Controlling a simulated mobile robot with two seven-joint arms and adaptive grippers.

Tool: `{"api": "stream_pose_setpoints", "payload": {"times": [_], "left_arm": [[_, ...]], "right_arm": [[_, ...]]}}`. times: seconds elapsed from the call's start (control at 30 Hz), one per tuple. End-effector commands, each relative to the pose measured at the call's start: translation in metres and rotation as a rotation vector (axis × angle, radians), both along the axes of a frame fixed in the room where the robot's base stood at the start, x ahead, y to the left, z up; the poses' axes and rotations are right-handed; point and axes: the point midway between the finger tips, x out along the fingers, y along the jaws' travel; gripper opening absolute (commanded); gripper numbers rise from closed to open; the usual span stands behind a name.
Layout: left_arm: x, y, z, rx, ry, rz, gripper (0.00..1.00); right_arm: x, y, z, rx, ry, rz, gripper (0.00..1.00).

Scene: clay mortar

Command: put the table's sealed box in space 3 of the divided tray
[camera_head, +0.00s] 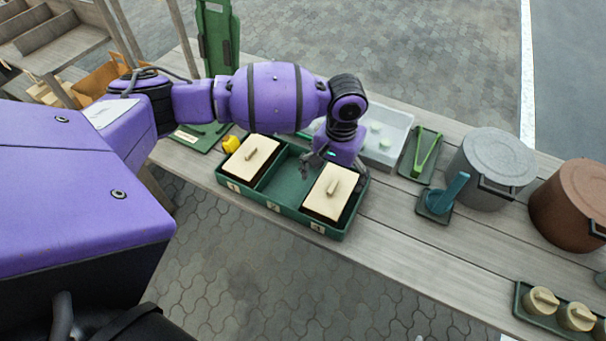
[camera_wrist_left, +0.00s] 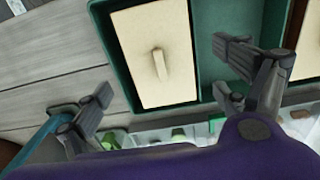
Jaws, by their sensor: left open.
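The green divided tray (camera_head: 290,213) stands at the table's near edge and holds two boxes with cream lids and small lid handles. One box (camera_head: 333,188) is in the right-hand space; the other box (camera_head: 250,160) is in the left-hand space. The middle space (camera_head: 285,182) between them is empty. The number labels on the tray front are too small to read surely. My left gripper (camera_head: 337,172) is open at the back of the right-hand box. In the left wrist view the gripper's fingers (camera_wrist_left: 165,80) are spread, with that box's lid (camera_wrist_left: 150,45) between them; contact is not visible. My right gripper is not in view.
Behind the tray are a pale bin (camera_head: 392,140) and a green tong-like tool (camera_head: 428,152). To the right stand a teal-handled item (camera_head: 445,195), a grey pot (camera_head: 495,165) and a brown pot (camera_head: 572,205). A small yellow thing (camera_head: 231,143) is left.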

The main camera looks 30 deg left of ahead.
Motion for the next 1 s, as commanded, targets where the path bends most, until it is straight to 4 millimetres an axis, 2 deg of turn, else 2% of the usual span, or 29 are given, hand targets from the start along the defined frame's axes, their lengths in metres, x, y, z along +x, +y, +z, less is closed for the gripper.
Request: {"api": "stream_pose_setpoints", "payload": {"times": [0.03,0.1,0.3,0.4,0.6,1.0], "left_arm": [[0.005,-0.001,0.020,-0.002,-0.015,-0.001,0.92],[0.004,-0.001,0.036,-0.002,-0.015,-0.001,0.92],[0.003,-0.001,0.073,-0.001,-0.011,-0.001,0.92],[0.003,-0.001,0.085,-0.001,-0.009,-0.001,0.92],[0.002,-0.001,0.093,0.000,-0.006,0.000,0.92],[0.002,0.000,0.092,0.000,-0.005,0.000,0.92]], "right_arm": [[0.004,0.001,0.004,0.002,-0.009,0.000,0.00],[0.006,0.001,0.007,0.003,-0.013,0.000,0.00],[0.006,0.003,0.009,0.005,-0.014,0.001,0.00],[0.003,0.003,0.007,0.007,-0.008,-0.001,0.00],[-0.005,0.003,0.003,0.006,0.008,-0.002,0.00],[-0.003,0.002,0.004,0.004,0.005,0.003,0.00]]}}
